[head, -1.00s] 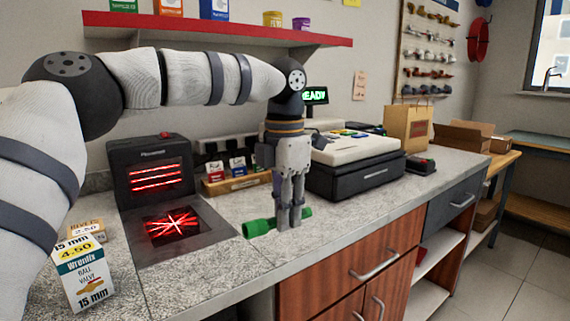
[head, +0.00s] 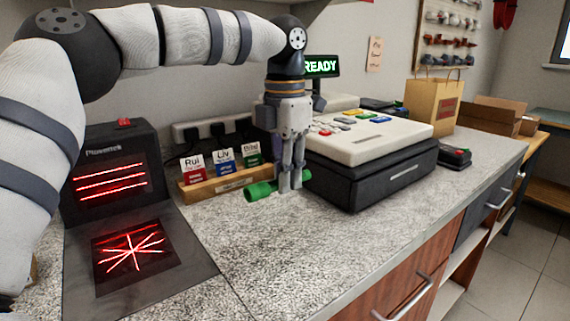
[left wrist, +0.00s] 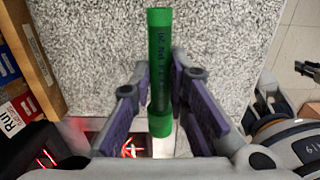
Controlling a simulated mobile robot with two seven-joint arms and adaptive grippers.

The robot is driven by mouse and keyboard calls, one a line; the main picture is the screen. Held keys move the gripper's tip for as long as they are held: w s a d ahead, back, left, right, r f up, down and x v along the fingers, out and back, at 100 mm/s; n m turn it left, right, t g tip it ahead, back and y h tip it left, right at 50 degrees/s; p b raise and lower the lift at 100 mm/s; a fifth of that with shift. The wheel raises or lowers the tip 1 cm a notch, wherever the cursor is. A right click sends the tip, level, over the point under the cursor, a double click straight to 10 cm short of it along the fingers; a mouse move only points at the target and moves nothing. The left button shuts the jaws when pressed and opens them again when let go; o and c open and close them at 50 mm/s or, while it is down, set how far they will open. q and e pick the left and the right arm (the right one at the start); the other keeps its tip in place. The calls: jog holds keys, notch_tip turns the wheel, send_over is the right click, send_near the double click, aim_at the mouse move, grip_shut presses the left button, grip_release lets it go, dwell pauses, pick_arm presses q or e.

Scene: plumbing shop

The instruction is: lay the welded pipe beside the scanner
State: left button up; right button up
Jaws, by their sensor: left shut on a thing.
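The welded pipe is a short green tube (head: 259,191) with a thicker collar, lying sideways in the head view.
A wooden rack of name cards (head: 226,182) stands just behind the pipe, between scanner and cash register (head: 372,180). The register is close to the gripper's right. Speckled counter (head: 270,245) is clear in front. A paper bag (head: 433,105) stands farther right.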

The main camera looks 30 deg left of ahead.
aim_at(285, 227)
pick_arm(q)
jog(key=shift+s+d+f, duration=0.1)
jog(key=shift+s+f, duration=0.05)
jog(key=shift+f, duration=3.75)
jog(key=o, duration=0.9)
notch_tip(285, 227, up, 12)
jog(key=shift+r, duration=0.1)
